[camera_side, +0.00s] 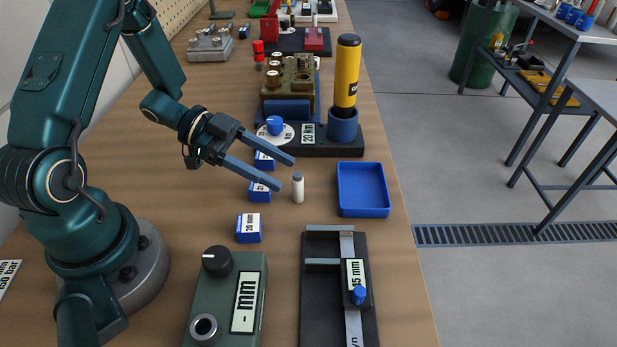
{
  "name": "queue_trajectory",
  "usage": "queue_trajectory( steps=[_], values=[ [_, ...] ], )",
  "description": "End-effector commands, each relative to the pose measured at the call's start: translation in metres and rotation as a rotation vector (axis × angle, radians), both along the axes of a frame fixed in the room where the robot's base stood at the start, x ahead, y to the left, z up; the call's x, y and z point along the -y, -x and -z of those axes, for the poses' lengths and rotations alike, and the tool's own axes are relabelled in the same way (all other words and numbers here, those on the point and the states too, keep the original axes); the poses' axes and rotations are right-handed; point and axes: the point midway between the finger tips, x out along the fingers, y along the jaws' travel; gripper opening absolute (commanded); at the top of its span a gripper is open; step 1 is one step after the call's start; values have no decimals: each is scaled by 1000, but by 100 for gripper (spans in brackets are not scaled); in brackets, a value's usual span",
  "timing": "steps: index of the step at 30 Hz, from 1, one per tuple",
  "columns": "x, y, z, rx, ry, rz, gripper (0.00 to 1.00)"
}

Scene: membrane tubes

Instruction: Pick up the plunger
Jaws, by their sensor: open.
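A tall yellow rod with a black top (347,75), which looks like the plunger, stands upright in a blue cup (343,127) at the right end of a dark base. A small white cylinder with a grey top (298,190) stands upright on the bench; I cannot tell its role. My gripper (286,174) is open, with two long blue-grey fingers pointing right and slightly down. Nothing shows between them. The fingertips are just above and left of the white cylinder in the picture, and well below and left of the yellow rod.
An empty blue tray (364,212) lies right of the white cylinder. Small blue labelled blocks (249,231) stand on the left. A green dial box (228,300) and a black slide gauge (316,300) are in front. A brass block (288,88) stands behind. The bench edge is at right.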

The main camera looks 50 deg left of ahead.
Motion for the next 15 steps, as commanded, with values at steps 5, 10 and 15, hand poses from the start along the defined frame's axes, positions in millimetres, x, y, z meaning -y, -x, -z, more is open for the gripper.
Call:
queue_trajectory(
  steps=[5, 10, 15],
  values=[
    [13, -7, 7, -3, -1, -3, 61],
    [30, -17, 15, -1, -4, -4, 61],
    [38, -22, 19, -2, -5, -7, 61]
  ],
)
